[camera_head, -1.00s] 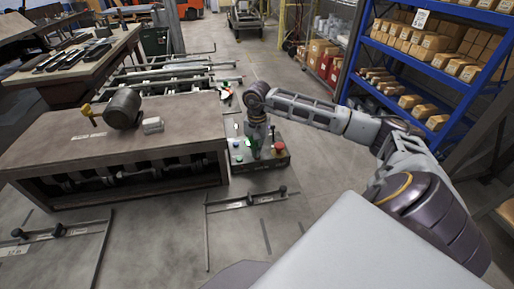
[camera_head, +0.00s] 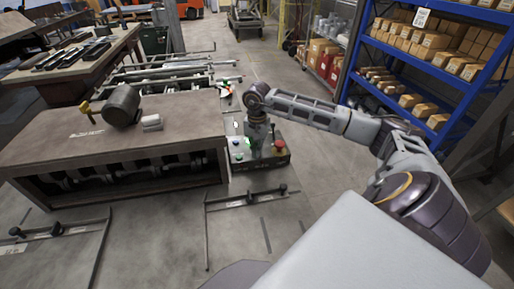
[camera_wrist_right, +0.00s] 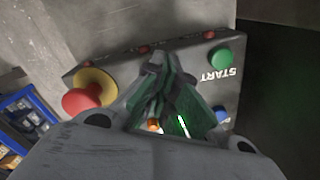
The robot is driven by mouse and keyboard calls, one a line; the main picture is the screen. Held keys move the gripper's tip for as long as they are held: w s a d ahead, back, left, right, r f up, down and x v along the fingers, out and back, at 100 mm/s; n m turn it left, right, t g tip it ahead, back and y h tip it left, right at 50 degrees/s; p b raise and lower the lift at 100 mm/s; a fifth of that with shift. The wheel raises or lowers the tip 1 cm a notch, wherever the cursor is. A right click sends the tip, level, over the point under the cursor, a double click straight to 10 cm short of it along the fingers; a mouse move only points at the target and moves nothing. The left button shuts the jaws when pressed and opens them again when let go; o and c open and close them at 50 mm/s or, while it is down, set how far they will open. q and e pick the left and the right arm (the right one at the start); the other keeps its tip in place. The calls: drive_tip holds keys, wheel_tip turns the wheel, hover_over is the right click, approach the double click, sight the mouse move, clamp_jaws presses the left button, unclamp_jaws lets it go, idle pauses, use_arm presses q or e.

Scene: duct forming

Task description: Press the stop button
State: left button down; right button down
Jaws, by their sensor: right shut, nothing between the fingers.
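The control panel (camera_head: 262,163) stands low beside the bench, with a large red mushroom button (camera_head: 280,145) at its right. In the wrist view this red button (camera_wrist_right: 84,97) has a yellow base and sits left of the fingers. A green button (camera_wrist_right: 221,56) labelled START is at the right, with part of a blue button (camera_wrist_right: 223,115) below it. No stop label is readable. My right gripper (camera_wrist_right: 165,92) is shut and empty, pointing down over the middle of the panel and hiding part of it. I cannot tell whether it touches. My left gripper is out of view.
A wooden bench (camera_head: 110,150) stands left of the panel, with a dark cylinder (camera_head: 122,106) on top. Metal rails (camera_head: 245,200) stand on the floor in front. Blue shelving (camera_head: 460,85) with boxes is at the right. Floor between panel and shelving is open.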

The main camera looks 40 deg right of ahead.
drive_tip(key=shift+f, duration=0.15)
idle(0.3)
drive_tip(key=shift+r+p, duration=1.6)
drive_tip(key=shift+r, duration=1.9)
drive_tip(key=shift+s, duration=0.1)
